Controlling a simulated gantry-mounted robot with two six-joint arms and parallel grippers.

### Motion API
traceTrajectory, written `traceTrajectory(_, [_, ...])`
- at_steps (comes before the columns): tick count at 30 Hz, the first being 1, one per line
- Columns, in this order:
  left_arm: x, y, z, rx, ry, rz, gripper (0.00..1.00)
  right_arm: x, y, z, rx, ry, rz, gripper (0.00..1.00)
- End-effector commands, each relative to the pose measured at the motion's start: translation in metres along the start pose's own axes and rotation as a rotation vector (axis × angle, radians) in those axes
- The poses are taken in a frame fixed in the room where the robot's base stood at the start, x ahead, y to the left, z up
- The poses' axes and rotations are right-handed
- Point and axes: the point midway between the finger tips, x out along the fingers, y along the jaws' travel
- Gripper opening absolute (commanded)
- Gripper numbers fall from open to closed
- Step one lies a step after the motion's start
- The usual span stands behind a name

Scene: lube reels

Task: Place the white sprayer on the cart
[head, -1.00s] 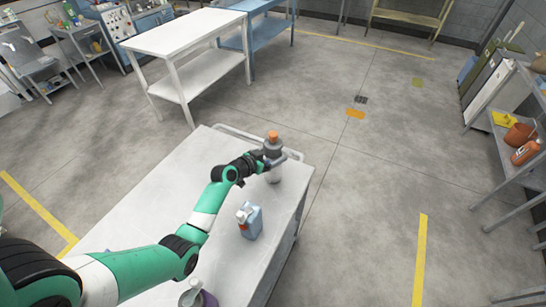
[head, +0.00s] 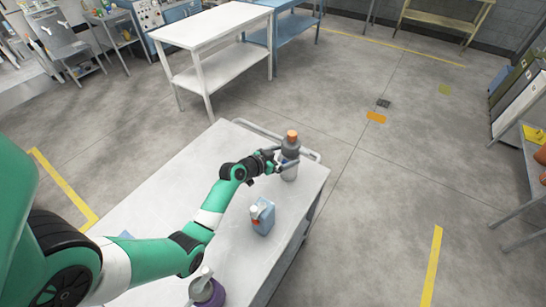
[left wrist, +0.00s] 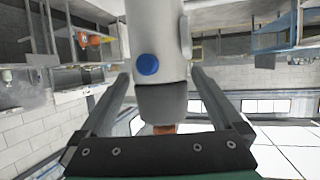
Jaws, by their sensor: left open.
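A white sprayer bottle (head: 289,172) with a grey upper part and an orange top stands upright at the far right end of the white cart (head: 180,170). My left gripper (head: 284,162) reaches it from the left, its fingers on either side of the bottle. In the left wrist view the white bottle body (left wrist: 155,35) with a blue dot lies between the two open fingers (left wrist: 160,78), its grey part nearer the palm. Small gaps show beside it. The bottle's base contact is hard to make out. My right gripper is not in view.
A light blue jug (head: 263,218) and a purple bottle with a white top (head: 207,291) stand on the cart nearer me. A white table (head: 210,25) stands behind, with a blue table (head: 290,25) beside it. Shelves (head: 530,165) are at right.

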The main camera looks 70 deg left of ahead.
Motion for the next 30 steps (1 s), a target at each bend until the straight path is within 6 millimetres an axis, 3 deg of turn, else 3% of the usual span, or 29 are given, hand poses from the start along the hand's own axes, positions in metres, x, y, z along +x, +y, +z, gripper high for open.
traceTrajectory(6, [-0.056, -0.001, -0.002, -0.002, 0.000, -0.003, 1.00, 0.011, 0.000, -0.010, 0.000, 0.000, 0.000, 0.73])
traceTrajectory(12, [-0.085, -0.001, -0.001, -0.002, 0.000, -0.001, 1.00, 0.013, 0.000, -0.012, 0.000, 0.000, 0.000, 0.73])
traceTrajectory(30, [-0.088, 0.000, 0.000, -0.001, 0.000, 0.000, 1.00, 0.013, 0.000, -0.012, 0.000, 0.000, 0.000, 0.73])
